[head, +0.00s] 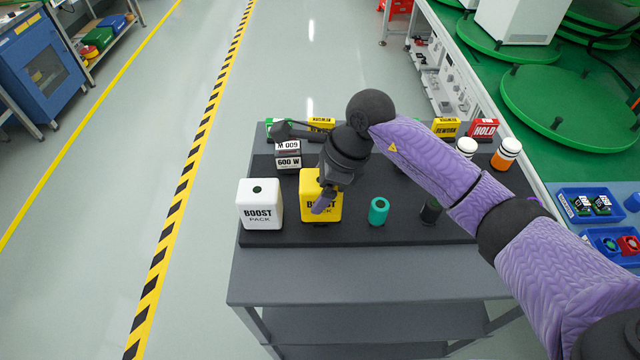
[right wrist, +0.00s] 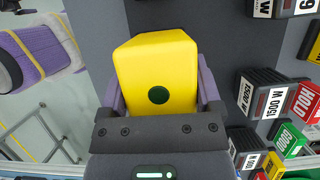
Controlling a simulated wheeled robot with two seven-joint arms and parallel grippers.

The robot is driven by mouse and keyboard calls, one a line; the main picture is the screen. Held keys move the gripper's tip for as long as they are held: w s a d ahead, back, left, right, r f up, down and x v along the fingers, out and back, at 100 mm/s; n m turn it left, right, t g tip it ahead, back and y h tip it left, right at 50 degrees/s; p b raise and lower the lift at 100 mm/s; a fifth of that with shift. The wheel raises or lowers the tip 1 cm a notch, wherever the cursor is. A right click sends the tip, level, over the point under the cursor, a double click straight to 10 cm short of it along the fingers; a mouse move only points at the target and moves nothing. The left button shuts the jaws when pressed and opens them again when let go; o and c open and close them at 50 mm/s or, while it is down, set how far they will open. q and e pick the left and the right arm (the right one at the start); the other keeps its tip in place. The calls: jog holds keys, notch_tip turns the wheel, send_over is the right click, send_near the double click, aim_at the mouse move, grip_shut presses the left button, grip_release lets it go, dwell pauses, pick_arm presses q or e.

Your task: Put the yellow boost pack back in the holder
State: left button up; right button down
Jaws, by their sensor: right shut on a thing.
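The yellow boost pack (head: 309,207) is at the front of the dark board (head: 410,232) on the grey table, right of the white boost pack (head: 260,212). My right gripper (head: 326,200) is shut on it from above, covering part of its label. In the right wrist view, the yellow pack (right wrist: 158,75) sits between the two purple fingers, with a dark round spot on its facing side. I cannot tell whether its underside touches the board. No separate holder is clearly recognisable. My left gripper is not in view.
A teal cylinder (head: 378,211) and a dark green cylinder (head: 430,210) stand to the right on the board. Dark 600 W blocks (head: 288,160) stand behind the white pack. An orange-and-white bottle (head: 506,153) and a red HOLD block (head: 483,130) are at the back right.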

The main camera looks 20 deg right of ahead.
jog(key=shift+f+b, duration=1)
jog(key=shift+f, duration=0.15)
grip_release()
jog(key=p+v, duration=0.1)
jog(key=v, duration=0.8)
jog(key=shift+p, duration=0.35)
jog(key=shift+s+d+r, duration=0.1)
jog(key=shift+d+r, duration=0.05)
jog(key=shift+r, duration=0.3)
